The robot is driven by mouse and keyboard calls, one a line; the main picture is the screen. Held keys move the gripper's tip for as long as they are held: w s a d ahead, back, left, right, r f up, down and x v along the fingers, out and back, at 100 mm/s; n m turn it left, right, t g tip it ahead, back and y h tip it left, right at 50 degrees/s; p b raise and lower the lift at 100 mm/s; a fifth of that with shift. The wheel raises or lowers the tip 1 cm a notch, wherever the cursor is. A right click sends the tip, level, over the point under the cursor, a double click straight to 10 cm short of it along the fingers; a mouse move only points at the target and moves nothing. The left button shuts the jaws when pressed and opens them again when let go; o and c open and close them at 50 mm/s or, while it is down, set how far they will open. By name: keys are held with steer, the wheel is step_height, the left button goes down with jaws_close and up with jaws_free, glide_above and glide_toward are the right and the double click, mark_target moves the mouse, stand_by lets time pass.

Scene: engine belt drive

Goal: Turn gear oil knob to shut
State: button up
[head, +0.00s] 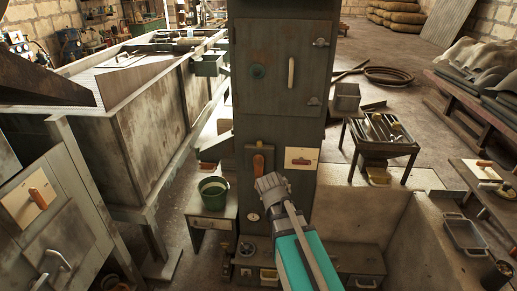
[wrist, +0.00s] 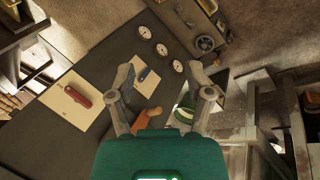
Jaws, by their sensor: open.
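A tall dark cabinet (head: 282,110) stands in front of me. Its front carries an orange-brown handle (head: 258,163) and, to the right, a small orange-brown knob on a cream plate (head: 301,160). I cannot read any label, so I cannot tell which one is the gear oil knob. My gripper (head: 268,184) is just below these two in the head view. In the wrist view my gripper (wrist: 162,78) has its fingers spread with nothing held. A red knob (wrist: 77,97) on a cream plate is left of the fingers; an orange-brown handle (wrist: 149,114) shows between them, partly hidden by the gripper body.
A green bucket (head: 213,194) stands on a small table left of the cabinet. Another panel with a red-brown knob (head: 38,198) is at far left. A tool table (head: 380,145) stands right. Several round gauges (wrist: 161,49) line the panel in the wrist view.

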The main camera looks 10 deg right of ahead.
steer(key=w+n+t+h+b, duration=0.3)
steer(key=w+n, duration=0.3)
steer(key=w, duration=0.2)
steer(key=n+t+h+b, duration=0.2)
steer(key=n+t+b, duration=0.65)
steer(key=n, duration=1.05)
glide_toward(259, 142)
steer(key=s+a+f+t+p, duration=0.1)
steer(key=s+a+t, duration=0.1)
steer(key=s, duration=0.2)
steer(key=shift+d+f, duration=0.1)
steer(key=shift+f, duration=0.15)
steer(key=shift+w, duration=0.15)
steer(key=x, duration=1.3)
steer(key=shift+w+d+f, duration=0.2)
steer(key=shift+w+d, duration=0.05)
jaws_close()
